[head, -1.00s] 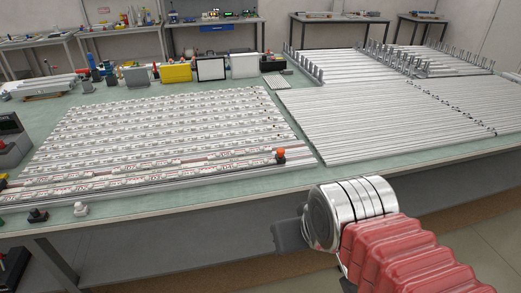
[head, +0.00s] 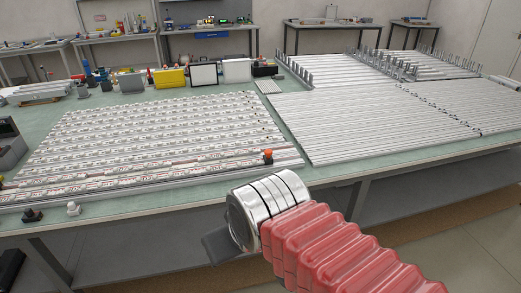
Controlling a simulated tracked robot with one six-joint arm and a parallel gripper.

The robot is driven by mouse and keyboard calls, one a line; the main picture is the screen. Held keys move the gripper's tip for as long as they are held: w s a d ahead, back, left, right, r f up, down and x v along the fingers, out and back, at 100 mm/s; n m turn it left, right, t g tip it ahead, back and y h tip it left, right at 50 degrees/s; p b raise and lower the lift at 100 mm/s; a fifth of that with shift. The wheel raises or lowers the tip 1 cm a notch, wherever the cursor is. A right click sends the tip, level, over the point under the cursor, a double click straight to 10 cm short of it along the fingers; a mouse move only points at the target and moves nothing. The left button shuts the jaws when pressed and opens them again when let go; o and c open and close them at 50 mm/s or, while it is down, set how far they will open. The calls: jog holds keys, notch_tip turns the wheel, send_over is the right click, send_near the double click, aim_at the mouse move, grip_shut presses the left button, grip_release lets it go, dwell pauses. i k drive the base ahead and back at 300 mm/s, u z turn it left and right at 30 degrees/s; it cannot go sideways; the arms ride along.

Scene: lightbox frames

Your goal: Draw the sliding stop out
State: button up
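A small dark block with an orange-red knob (head: 267,155) stands at the right end of the front rail of the slatted panel (head: 150,135) on the green bench. It looks like the sliding stop, but its details are too small to be sure. My arm, with silver rings and a red ribbed sleeve, reaches in from the lower right. My gripper (head: 222,247) shows only as a dark grey part beyond the silver rings, in front of the bench's front edge and below the knob in the picture. Its fingers are mostly hidden, and it is clear of the knob.
The bench's front edge (head: 130,213) runs between my arm and the panel. A second field of pale slats (head: 380,120) lies at the right, with upright pegs behind it. Small dark and white fittings (head: 73,209) stand at the front left. A yellow case (head: 170,79) stands at the back.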

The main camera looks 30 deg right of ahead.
aim_at(268, 158)
jog(key=z, duration=0.05)
jog(key=i, duration=1)
jog(key=u, duration=0.05)
